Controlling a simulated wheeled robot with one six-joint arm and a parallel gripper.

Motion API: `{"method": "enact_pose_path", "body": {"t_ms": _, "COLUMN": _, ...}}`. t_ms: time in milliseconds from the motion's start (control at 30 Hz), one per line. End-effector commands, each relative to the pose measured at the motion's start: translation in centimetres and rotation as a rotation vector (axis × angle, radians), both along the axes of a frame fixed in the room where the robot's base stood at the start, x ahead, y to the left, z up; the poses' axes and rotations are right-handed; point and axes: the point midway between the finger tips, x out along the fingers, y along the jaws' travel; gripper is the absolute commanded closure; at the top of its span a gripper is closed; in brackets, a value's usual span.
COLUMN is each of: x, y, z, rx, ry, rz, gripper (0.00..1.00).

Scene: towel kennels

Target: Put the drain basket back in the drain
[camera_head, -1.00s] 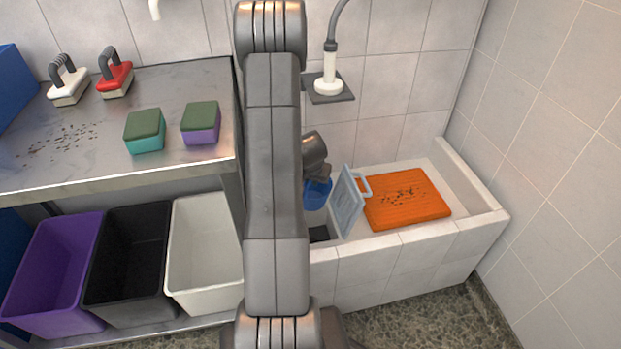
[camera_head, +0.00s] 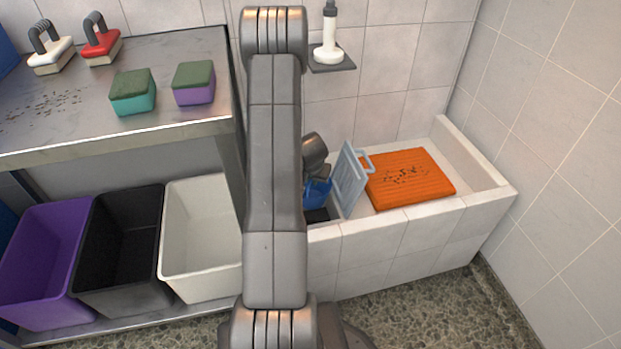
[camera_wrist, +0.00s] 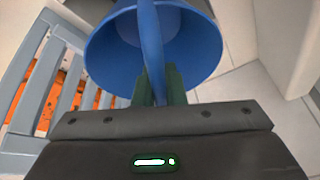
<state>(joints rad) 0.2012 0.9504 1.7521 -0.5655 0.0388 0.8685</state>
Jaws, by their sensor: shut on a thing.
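My gripper (camera_wrist: 160,85) is shut on the handle of the blue drain basket (camera_wrist: 105,55), a round open bowl with a strip handle across it. In the head view the drain basket (camera_head: 319,190) shows beside my arm, at the left end of the tiled tub, just above a dark opening (camera_head: 316,214) that looks like the drain. My arm hides part of both. I cannot tell whether the basket touches the opening's edge. A light blue slatted grate (camera_head: 349,181) stands tilted just right of the basket.
An orange mat (camera_head: 410,172) with dark specks lies in the white tiled tub (camera_head: 425,215). A steel table (camera_head: 65,100) with brushes and sponges stands left, above purple, black and white bins (camera_head: 200,245).

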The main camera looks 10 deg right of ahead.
Motion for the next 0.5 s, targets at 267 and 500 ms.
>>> {"method": "enact_pose_path", "body": {"t_ms": 267, "x": 0.4, "y": -0.1, "z": -3.3, "rx": 0.000, "ry": -0.001, "rz": 0.001, "gripper": 1.00}}
{"method": "enact_pose_path", "body": {"t_ms": 500, "x": 0.6, "y": -0.1, "z": -5.7, "rx": 0.000, "ry": 0.000, "rz": 0.001, "gripper": 1.00}}
